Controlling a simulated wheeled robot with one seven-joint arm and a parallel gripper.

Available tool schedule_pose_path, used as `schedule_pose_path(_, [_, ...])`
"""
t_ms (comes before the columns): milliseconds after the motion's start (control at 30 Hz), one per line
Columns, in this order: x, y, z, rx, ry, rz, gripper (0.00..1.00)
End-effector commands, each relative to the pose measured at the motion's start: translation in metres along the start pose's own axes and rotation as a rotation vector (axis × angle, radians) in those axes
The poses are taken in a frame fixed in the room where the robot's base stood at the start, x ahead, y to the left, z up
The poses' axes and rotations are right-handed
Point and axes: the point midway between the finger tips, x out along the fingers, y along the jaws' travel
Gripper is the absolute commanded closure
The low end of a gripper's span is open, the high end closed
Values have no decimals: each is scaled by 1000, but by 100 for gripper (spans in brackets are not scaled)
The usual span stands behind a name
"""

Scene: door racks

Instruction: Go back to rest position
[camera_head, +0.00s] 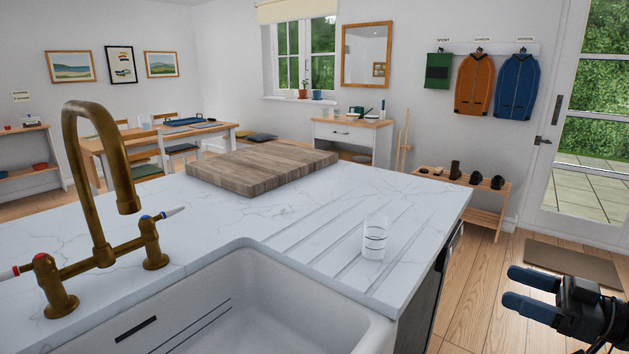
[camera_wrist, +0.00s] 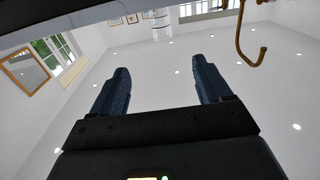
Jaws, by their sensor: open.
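My gripper (camera_head: 522,291) is at the lower right in the head view, to the right of the counter and apart from it. Its two dark blue fingers are spread, with nothing between them. In the wrist view my gripper (camera_wrist: 160,85) is open and empty, with the white ceiling behind it. A clear glass with dark bands (camera_head: 375,238) stands upright on the grooved part of the white counter (camera_head: 330,205), left of my gripper. The glass also shows upside down at the top of the wrist view (camera_wrist: 162,24).
A brass tap (camera_head: 75,155) rises beside the white sink (camera_head: 250,310). A wooden board (camera_head: 262,168) lies on the counter. Coats (camera_head: 474,85) hang above a low shoe rack (camera_head: 464,183). A mat (camera_head: 575,262) lies before the glass door. The floor beside the counter is clear.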

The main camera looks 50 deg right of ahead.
Motion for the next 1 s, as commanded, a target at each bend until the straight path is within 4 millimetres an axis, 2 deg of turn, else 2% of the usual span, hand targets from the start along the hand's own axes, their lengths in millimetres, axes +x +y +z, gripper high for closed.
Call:
schedule_pose_path(67, [0, 0, 0, 0, 0, 0, 22])
schedule_pose_path(333, [22, -11, 24, 94, -56, 29, 22])
schedule_pose_path(667, [61, -42, 76, 255, -185, 100, 22])
schedule_pose_path(867, [83, -83, 124, 359, -322, 179, 22])
schedule_pose_path(1000, [89, -131, 163, 398, -447, 261, 22])
